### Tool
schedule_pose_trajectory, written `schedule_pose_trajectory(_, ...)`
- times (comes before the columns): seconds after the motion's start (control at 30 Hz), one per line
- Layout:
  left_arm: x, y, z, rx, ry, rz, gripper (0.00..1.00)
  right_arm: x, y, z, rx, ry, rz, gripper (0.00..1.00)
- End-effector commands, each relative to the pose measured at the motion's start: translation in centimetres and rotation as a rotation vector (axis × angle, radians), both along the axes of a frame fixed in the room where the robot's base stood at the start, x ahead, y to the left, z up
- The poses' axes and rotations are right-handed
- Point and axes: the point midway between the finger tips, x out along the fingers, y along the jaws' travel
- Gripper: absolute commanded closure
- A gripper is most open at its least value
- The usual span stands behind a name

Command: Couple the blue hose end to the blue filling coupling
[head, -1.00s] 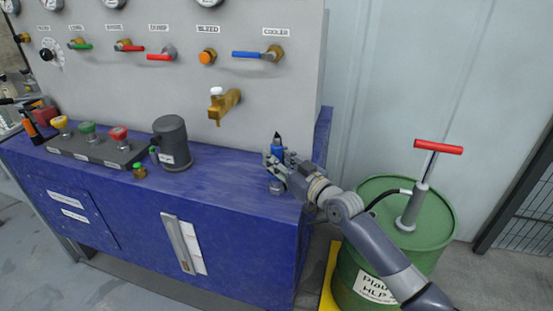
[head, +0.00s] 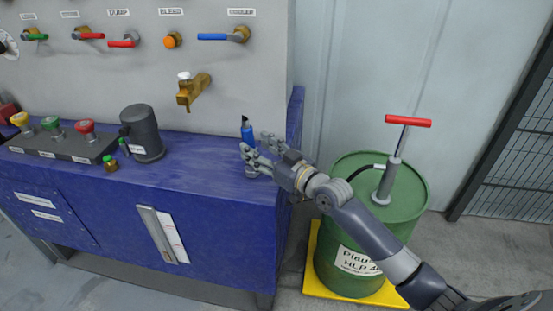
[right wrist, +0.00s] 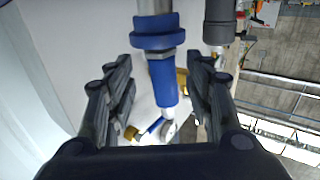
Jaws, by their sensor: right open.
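A blue fitting (head: 247,134) with a black tip stands upright near the right end of the blue bench. In the right wrist view its blue body (right wrist: 163,80) has a wide collar and a grey metal stem. I cannot tell whether it is the hose end or the filling coupling; no second blue fitting or attached hose is plain to see. My right gripper (head: 258,146) is open, reaching in from the right. Its fingers (right wrist: 163,88) appear on both sides of the fitting, with visible gaps. My left gripper is not in view.
A brass tap (head: 193,90) with a white knob juts from the panel above. A dark grey pot (head: 144,133) and a button box (head: 60,143) stand left on the bench (head: 195,168). A green drum (head: 345,225) with a red-handled pump (head: 405,123) stands right.

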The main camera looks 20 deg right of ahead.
Motion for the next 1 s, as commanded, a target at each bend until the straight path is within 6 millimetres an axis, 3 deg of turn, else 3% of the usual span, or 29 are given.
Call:
schedule_pose_trajectory(0.2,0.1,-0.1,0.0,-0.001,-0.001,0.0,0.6,-4.1,-1.6,-0.2,-0.003,0.002,0.0,0.52)
schedule_pose_trajectory(0.4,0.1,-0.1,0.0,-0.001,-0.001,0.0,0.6,-6.5,-2.6,-0.1,-0.002,0.002,-0.001,0.52)
schedule_pose_trajectory(0.9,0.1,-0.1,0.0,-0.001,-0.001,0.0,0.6,-7.7,-3.1,0.0,0.001,0.0,0.0,0.52)
schedule_pose_trajectory(0.93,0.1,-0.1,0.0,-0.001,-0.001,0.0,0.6,-7.7,-3.1,0.0,0.001,0.0,0.0,0.54)
schedule_pose_trajectory(1.0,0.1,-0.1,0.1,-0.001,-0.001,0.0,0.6,-7.6,-3.1,0.1,-0.003,-0.004,0.0,0.7)
